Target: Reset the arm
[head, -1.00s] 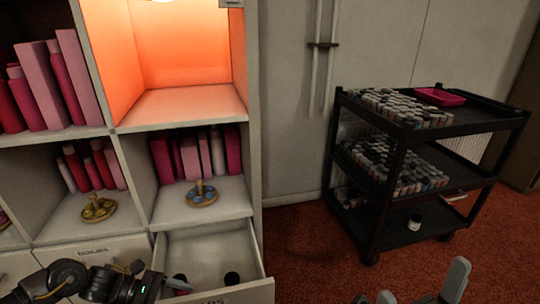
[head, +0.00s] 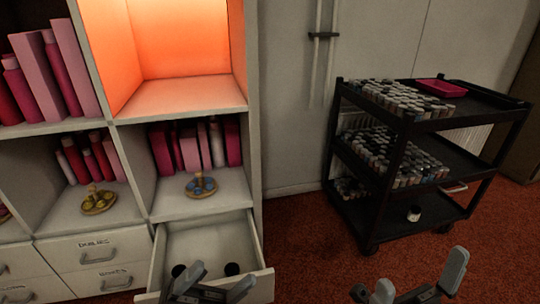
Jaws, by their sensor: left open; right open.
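My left gripper (head: 211,284) is open and empty, low in the head view, in front of the pulled-out drawer (head: 248,245). Its fingers cover part of the drawer's front. My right gripper (head: 417,280) is open and empty at the bottom right, above the red carpet. Neither gripper touches a thing that I can make out.
A white shelf unit (head: 115,131) holds pink and red books and bottles, with two small round stands, one yellow (head: 98,203) and one blue (head: 201,188). A black cart (head: 385,229) with many small jars and a pink tray (head: 441,89) stands right. Carpet (head: 310,240) between is clear.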

